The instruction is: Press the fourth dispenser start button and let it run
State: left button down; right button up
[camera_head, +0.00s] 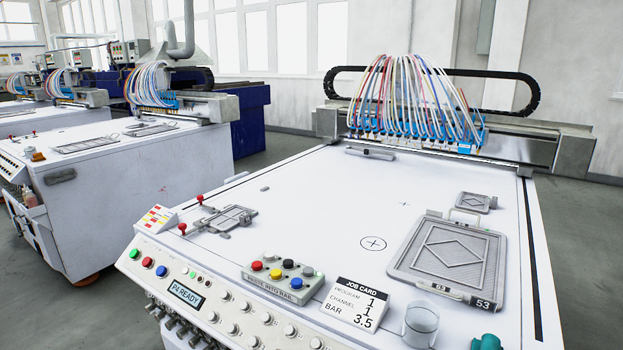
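The near dispenser has a slanted white control panel (225,300) along its front edge. A row of blue nozzles (420,134) with coloured hoses sits on the gantry (525,147) at the back of the table. Neither of my grippers is in view.
On the white table (310,205) stand a grey button box (284,278), a job card (355,304), a clear cup (421,325), a plate marked 53 (408,265) and a red-handled clamp fixture (230,219). The table's middle is clear. Other dispensers (135,170) stand left.

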aim_at(134, 254)
jog(key=u, duration=1.05)
jog(key=k, duration=1.3)
jog(key=u, duration=1.15)
jog(key=i, duration=0.45)
jog(key=z, duration=0.6)
jog(key=i, duration=1.75)
jog(key=z, duration=1.7)
jog(key=i, duration=0.45)
jog(key=z, duration=0.2)
